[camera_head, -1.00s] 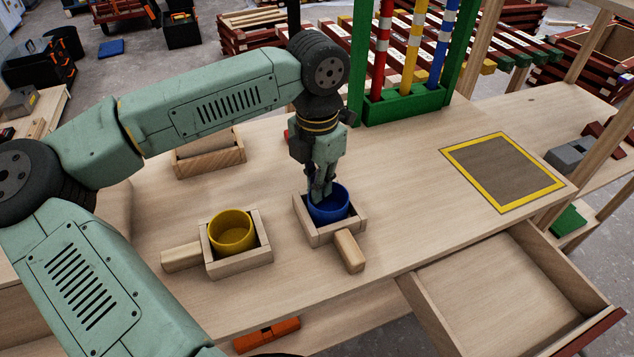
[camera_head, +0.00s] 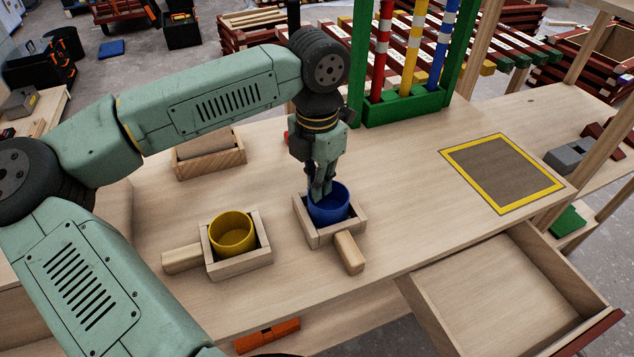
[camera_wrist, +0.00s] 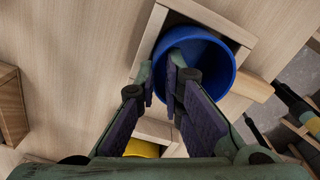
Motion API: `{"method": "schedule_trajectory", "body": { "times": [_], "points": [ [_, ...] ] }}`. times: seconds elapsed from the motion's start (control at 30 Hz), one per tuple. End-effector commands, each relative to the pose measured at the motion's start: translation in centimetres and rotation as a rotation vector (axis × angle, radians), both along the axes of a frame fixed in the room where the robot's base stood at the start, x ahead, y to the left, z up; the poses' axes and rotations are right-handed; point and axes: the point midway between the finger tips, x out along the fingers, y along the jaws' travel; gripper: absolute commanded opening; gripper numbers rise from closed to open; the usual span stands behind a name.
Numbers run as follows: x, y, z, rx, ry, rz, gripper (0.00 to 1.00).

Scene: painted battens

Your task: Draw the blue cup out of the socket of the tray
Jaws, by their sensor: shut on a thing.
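The blue cup (camera_head: 330,205) sits in the socket of a small square wooden tray (camera_head: 321,238) with a handle pointing to the lower right. Its rim stands above the tray walls. My gripper (camera_head: 320,194) points down at the cup's left rim and is shut on the cup wall, one finger inside and one outside. In the wrist view the blue cup (camera_wrist: 207,62) shows with its wall between the fingertips (camera_wrist: 164,80) and the wooden tray around it. The cup's bottom is hidden by the tray.
A yellow cup (camera_head: 232,233) sits in a similar handled tray (camera_head: 241,265) to the left. A wooden block box (camera_head: 209,157) stands behind. A yellow-bordered square (camera_head: 502,172) lies at the right, above an open drawer (camera_head: 510,295). A green rack (camera_head: 403,106) with coloured posts stands at the back.

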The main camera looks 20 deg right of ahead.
Motion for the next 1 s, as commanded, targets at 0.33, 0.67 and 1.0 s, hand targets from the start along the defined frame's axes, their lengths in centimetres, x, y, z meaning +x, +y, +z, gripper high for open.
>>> {"method": "schedule_trajectory", "body": {
  "times": [0.33,0.67,1.0],
  "points": [
    [0.0,0.0,1.5,0.000,0.000,0.000,0.00],
    [0.0,0.0,2.9,-0.001,0.000,0.000,0.00],
    [0.0,0.0,4.3,-0.001,0.000,0.000,0.00]
  ]
}}
